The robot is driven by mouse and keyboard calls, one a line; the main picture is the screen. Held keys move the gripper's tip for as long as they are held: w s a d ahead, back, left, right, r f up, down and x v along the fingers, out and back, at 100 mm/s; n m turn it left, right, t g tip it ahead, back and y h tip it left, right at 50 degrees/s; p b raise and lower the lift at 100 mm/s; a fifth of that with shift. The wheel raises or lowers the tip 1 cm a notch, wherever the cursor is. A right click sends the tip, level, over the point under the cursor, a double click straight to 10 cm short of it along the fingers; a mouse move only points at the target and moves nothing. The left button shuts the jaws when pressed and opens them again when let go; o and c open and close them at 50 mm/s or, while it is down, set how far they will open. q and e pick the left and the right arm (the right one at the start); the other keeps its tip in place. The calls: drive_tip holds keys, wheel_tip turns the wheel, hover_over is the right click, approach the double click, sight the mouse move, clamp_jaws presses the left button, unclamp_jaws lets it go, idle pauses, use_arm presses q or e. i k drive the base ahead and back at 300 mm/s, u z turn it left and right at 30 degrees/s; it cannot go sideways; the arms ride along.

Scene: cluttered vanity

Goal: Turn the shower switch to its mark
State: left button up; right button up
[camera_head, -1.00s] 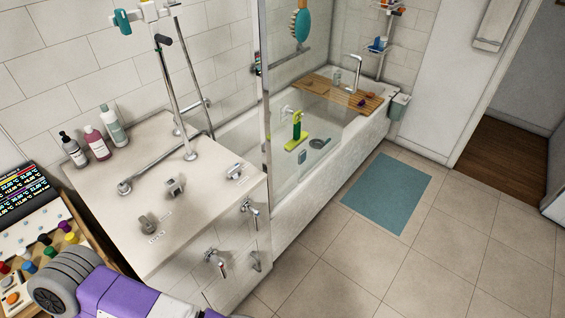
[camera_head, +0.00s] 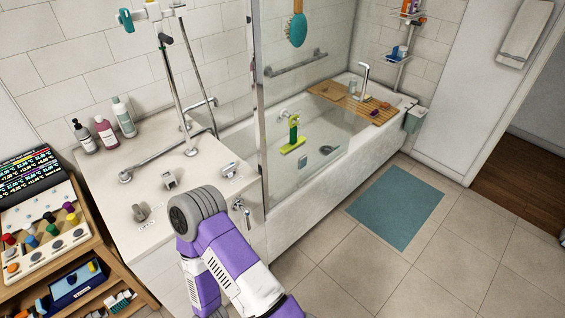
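Several metal knobs sit on the white ledge beside the bath: a front-left knob (camera_head: 140,212), a middle knob (camera_head: 170,181) and a right knob (camera_head: 230,170). Small dark markings lie near them, too small to read. A lever tap (camera_head: 241,208) sticks out from the ledge's front face, right beside my arm. I cannot tell which of these is the shower switch. My purple and white arm rises from the bottom centre, its grey ribbed joint in front of the ledge, hiding part of the front face. No gripper fingers show.
Three bottles (camera_head: 105,131) stand at the ledge's back left. The shower rail (camera_head: 173,90) rises from the ledge. A glass screen edge (camera_head: 259,130) stands between ledge and bath (camera_head: 350,150). A control panel (camera_head: 45,228) on a wooden shelf is at left. The tiled floor is open around the blue mat (camera_head: 396,206).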

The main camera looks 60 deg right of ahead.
sight(228, 170)
drive_tip(key=z, duration=1.35)
drive_tip(key=i, duration=0.15)
